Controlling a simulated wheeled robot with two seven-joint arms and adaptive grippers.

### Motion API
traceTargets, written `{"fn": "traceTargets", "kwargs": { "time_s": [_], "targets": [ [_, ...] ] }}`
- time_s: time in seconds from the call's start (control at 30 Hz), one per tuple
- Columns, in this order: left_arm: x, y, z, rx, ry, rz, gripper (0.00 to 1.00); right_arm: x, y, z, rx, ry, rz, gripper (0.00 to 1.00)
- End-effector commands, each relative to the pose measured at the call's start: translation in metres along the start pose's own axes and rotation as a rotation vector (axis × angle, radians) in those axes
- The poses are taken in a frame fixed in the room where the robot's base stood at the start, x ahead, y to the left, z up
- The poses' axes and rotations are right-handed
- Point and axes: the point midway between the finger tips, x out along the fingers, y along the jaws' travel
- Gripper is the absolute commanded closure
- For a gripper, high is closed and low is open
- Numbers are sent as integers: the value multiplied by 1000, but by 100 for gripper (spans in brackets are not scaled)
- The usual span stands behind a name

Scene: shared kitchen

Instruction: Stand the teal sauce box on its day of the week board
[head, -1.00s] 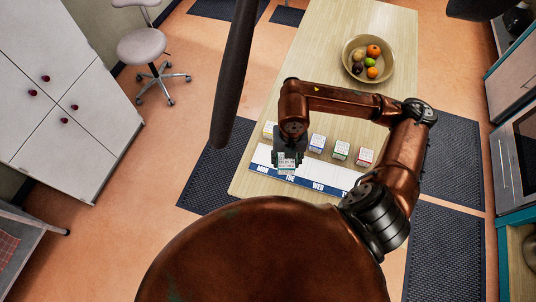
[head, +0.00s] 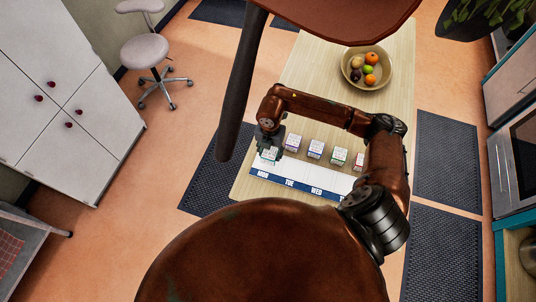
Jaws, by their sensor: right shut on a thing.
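The teal sauce box (head: 269,155) is a small pale box with teal edges. It is upright in my right gripper (head: 268,147), which is shut on it. The box is over the left end of the white and blue day board (head: 302,174), at the MON part. I cannot tell whether its base touches the board. The board lies along the near edge of the table, with MON, TUE and WED readable; my body hides its right end. My left gripper is not in view.
Behind the board stand a purple box (head: 292,142), a blue box (head: 315,149), a green box (head: 338,156) and a red box (head: 358,161). A fruit bowl (head: 367,67) is at the table's far right. The wooden table (head: 318,80) is clear in the middle.

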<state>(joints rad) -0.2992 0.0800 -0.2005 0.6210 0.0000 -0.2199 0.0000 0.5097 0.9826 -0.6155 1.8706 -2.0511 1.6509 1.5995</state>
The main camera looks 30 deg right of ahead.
Motion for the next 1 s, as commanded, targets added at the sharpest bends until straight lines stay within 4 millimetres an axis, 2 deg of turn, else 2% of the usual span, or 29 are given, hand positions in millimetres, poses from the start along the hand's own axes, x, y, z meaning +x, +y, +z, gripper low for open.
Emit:
{"fn": "traceTargets", "kwargs": {
  "time_s": [0.27,0.5,0.87,0.9,1.0],
  "targets": [
    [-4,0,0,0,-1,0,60,16,11,8,-1,1,1,86],
    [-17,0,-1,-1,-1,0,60,45,11,9,0,2,0,86],
    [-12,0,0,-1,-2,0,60,52,11,9,-1,0,0,86],
    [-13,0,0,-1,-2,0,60,52,11,9,-1,0,0,57],
    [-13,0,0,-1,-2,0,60,51,11,9,-1,0,0,50]
  ]
}}
